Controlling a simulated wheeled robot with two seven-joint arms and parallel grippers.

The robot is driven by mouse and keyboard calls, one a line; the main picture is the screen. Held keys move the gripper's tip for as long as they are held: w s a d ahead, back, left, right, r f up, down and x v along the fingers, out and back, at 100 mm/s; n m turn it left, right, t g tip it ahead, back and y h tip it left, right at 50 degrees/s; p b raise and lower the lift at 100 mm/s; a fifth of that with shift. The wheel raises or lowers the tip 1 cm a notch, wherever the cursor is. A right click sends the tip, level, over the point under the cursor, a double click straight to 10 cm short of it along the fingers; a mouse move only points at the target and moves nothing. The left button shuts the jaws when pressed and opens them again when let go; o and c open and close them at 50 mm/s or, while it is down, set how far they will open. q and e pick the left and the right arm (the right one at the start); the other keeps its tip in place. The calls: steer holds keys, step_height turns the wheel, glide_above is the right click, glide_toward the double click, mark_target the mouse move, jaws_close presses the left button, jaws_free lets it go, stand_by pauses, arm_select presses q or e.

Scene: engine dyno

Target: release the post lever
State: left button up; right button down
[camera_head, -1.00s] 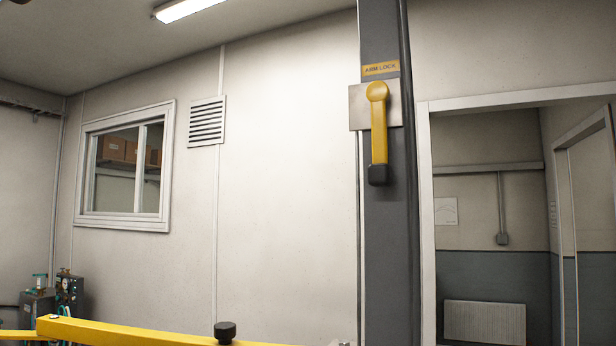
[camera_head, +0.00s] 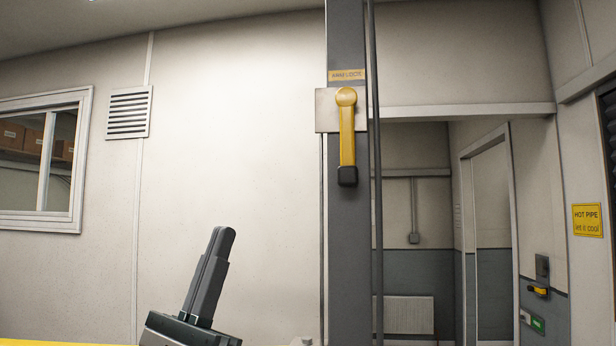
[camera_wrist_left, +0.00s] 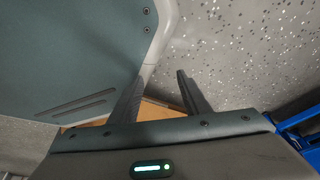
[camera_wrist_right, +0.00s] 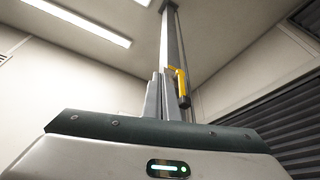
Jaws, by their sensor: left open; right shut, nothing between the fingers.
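The post lever (camera_head: 347,130) is yellow with a black end and hangs straight down from its pivot. It is mounted on a metal plate (camera_head: 325,110) on the grey post (camera_head: 348,230), under a yellow "ARM LOCK" label (camera_head: 346,75). My right gripper (camera_head: 225,235) points up, shut and empty, left of the post and lower than the lever, apart from it. In the right wrist view the lever (camera_wrist_right: 180,85) shows just right of the shut fingers (camera_wrist_right: 163,85). My left gripper (camera_wrist_left: 158,90) is open and empty above a speckled floor; it is not in the head view.
A doorway (camera_head: 460,125) lies right of the post. A "HOT PIPE" sign (camera_head: 587,220) hangs on the far right wall. A yellow beam (camera_head: 60,342) shows at the bottom left edge. The wall left of the post is bare below the vent (camera_head: 129,112). Something blue (camera_wrist_left: 300,130) stands at the right of the left wrist view.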

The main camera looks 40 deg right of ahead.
steer(key=s+d+r+m+g+y, duration=0.55)
steer(key=d+r+m+y, duration=0.3)
steer(key=m, duration=0.65)
steer(key=w+a+r+t+y, duration=0.2)
steer(key=a+r+t+y, duration=0.1)
steer(key=t+y, duration=0.3)
arm_select(q)
steer(key=s+a+r+g+p, duration=0.1)
steer(key=s+a+p, duration=0.1)
steer(key=s, duration=0.3)
steer(key=s+a+r+g+p, duration=0.1)
steer(key=s+r+p, duration=0.1)
steer(key=s+p, duration=0.2)
steer(key=shift+s+a+g+y, duration=0.35)
steer(key=shift+s+g+y, duration=0.05)
steer(key=shift+s, duration=0.25)
arm_select(e)
steer(key=d, duration=1.1)
steer(key=shift+w+f, duration=0.2)
steer(key=shift+w, duration=0.15)
